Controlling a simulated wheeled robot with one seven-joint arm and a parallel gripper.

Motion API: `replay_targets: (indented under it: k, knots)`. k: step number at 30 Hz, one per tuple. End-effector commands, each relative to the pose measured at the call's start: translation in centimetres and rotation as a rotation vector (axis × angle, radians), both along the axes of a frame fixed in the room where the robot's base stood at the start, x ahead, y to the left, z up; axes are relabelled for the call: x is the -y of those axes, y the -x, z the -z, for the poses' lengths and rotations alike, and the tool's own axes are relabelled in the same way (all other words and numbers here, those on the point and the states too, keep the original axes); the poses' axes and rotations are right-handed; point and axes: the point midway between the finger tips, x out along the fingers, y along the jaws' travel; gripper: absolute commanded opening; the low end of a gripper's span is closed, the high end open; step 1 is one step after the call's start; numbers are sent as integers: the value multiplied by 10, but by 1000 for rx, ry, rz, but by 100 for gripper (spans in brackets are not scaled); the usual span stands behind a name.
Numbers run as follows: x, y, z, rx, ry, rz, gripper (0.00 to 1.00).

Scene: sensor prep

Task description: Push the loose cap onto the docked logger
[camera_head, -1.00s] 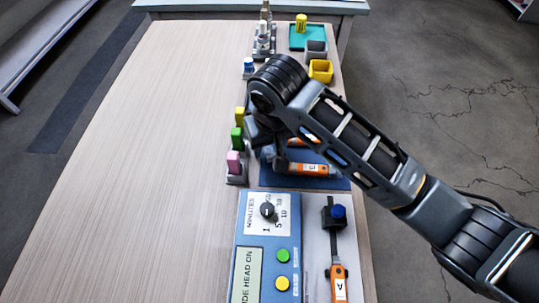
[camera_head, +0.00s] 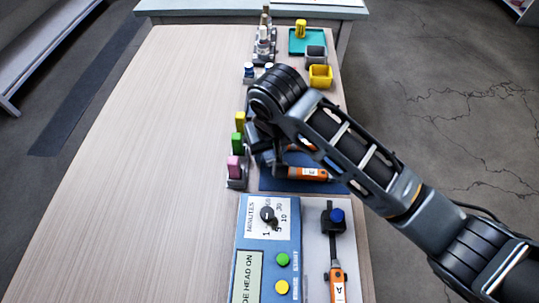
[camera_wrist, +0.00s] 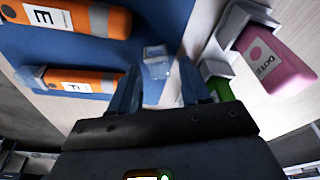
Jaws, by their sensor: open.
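A small clear cap (camera_wrist: 156,62) lies at the edge of the blue mat (camera_wrist: 185,12) in the wrist view, just beyond my fingertips. My gripper (camera_wrist: 160,84) is open and empty, its two dark fingers either side of the line to the cap. A pink logger (camera_wrist: 275,58) sits in a grey holder at the right, with a green one (camera_wrist: 220,88) partly hidden behind my right finger. In the head view the pink logger (camera_head: 234,167) and green logger (camera_head: 237,141) stand at the mat's left; my arm hides the gripper and cap.
Orange devices (camera_wrist: 75,16) lie on the mat at the wrist view's left. A yellow block (camera_head: 240,121) stands in line with the green one. A blue control box (camera_head: 265,240) and an orange tool (camera_head: 337,285) are nearer. The table's left side is clear.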

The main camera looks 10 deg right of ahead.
Motion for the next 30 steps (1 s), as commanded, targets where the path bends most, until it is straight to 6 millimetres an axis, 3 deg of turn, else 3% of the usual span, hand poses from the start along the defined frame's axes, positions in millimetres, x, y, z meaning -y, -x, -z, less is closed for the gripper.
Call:
replay_targets:
  k: [2,15,30]
  knots:
    - [0,0,0,0,0,0,45]
    - [0,0,0,0,0,0,4]
    - [0,0,-22,0,1,1,4]
